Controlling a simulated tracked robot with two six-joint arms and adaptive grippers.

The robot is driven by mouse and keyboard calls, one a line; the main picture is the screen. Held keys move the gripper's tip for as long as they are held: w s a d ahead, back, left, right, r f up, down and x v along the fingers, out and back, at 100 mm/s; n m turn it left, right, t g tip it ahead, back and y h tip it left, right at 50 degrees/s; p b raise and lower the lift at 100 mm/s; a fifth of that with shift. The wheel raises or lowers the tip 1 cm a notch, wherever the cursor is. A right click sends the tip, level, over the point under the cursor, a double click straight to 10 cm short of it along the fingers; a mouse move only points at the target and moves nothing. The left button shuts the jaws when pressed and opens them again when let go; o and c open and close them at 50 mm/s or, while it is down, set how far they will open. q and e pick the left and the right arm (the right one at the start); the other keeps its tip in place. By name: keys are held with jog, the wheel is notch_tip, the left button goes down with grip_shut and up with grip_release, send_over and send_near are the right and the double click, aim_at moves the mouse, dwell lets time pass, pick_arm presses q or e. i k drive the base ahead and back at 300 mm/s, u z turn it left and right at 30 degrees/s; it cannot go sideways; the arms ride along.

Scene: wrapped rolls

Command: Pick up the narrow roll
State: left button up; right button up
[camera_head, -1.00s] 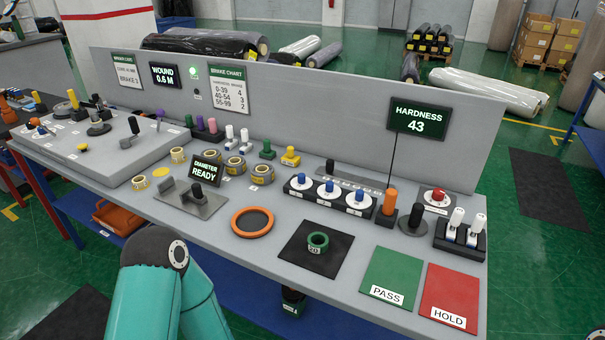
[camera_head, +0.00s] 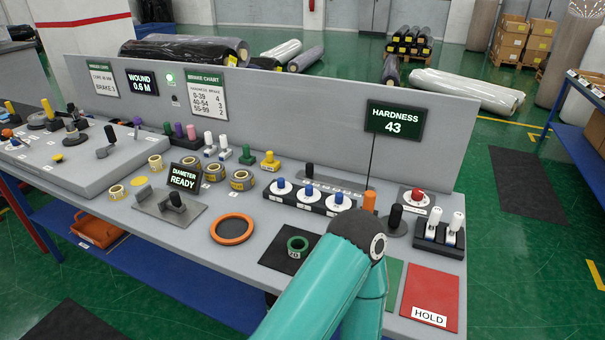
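Several small tan and yellow wrapped rolls stand on the grey bench, left of its middle: a front-left one (camera_head: 116,192), one behind it (camera_head: 155,162), and a darker-banded one (camera_head: 240,181) farther right. I cannot tell for sure which is the narrow roll. A green ring-shaped roll (camera_head: 297,245) with a label sits on a black mat (camera_head: 272,257). A teal arm link of mine covers the front right of the bench and hides part of the mat and the green pad. Neither gripper shows.
A black fixture (camera_head: 168,208) stands by the "Diameter Ready" sign (camera_head: 185,178). An orange ring (camera_head: 232,229) lies flat. Blue-knobbed dials (camera_head: 308,194), a thin-posted hardness display (camera_head: 395,121) and a red HOLD pad (camera_head: 430,297) occupy the right. A tall panel (camera_head: 300,125) backs the bench.

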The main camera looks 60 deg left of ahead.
aim_at(241, 180)
jog(key=z, duration=0.05)
jog(key=k, duration=1.4)
jog(key=z, duration=1.55)
jog(key=i, duration=0.1)
jog(key=u, duration=3.55)
jog(key=i, duration=0.35)
jog(key=u, duration=0.75)
jog(key=i, duration=0.75)
jog(key=z, duration=0.5)
